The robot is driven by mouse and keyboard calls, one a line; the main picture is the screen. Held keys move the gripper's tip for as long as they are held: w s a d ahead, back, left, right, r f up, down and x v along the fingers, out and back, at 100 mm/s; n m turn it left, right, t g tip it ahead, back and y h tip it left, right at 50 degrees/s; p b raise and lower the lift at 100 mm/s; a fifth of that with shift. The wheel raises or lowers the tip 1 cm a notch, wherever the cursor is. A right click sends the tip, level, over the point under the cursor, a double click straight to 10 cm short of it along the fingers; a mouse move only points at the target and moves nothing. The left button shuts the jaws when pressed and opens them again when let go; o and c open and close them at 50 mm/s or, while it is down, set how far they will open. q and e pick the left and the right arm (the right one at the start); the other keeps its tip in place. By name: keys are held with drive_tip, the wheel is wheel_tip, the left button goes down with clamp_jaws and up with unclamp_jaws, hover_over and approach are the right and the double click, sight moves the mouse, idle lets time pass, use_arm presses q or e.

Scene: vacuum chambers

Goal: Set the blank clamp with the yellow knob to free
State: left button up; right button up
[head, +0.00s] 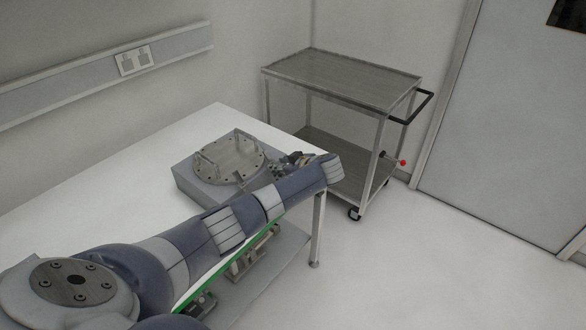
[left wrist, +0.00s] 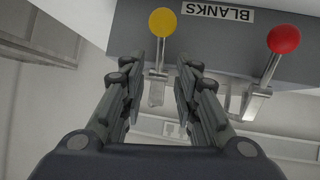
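In the left wrist view, the yellow knob (left wrist: 163,22) tops the metal lever of the blank clamp (left wrist: 157,92) at the edge of a grey block (left wrist: 225,45). An upside-down "BLANKS" label (left wrist: 218,12) is beside it. My left gripper (left wrist: 162,65) is open, with a finger on each side of the lever and the knob just beyond the tips; I cannot tell whether they touch. In the head view, the left gripper (head: 288,160) is at the near right corner of the grey block (head: 200,190), partly hidden by my arm. The yellow knob is not visible there.
A second clamp with a red knob (left wrist: 283,39) stands right of the yellow one in the wrist view. A round bolted metal plate (head: 230,160) sits on the block on the white table (head: 110,185). A steel cart (head: 340,80) stands behind. Floor at the right is clear.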

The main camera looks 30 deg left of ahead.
use_arm(q)
drive_tip(key=v, duration=0.9)
drive_tip(key=shift+d, duration=0.15)
drive_tip(key=s+d+f+m+h, duration=0.2)
drive_tip(key=s+f+m, duration=0.3)
drive_tip(key=f, duration=0.8)
drive_tip(key=s+d+f+m+g+h, duration=0.1)
drive_tip(key=s+d+f+m+h, duration=0.15)
drive_tip(key=s+f, duration=0.7)
drive_tip(key=s+d+f+m+h, duration=0.2)
drive_tip(key=s+f+m, duration=0.15)
drive_tip(key=f, duration=1.15)
drive_tip(key=s+d+f+m+h, duration=0.1)
drive_tip(key=s+f, duration=0.4)
drive_tip(key=s, duration=0.7)
drive_tip(key=s+d+f+m+g+h, duration=0.1)
drive_tip(key=s+d+f+m+h, duration=0.1)
drive_tip(key=s, duration=1)
drive_tip(key=s+d+f+m+h, duration=0.1)
drive_tip(key=s+d+f+m, duration=0.3)
drive_tip(key=s+f, duration=0.5)
drive_tip(key=s+d, duration=0.1)
drive_tip(key=s, duration=0.2)
drive_tip(key=shift+s+g, duration=0.3)
drive_tip(key=shift+s, duration=0.1)
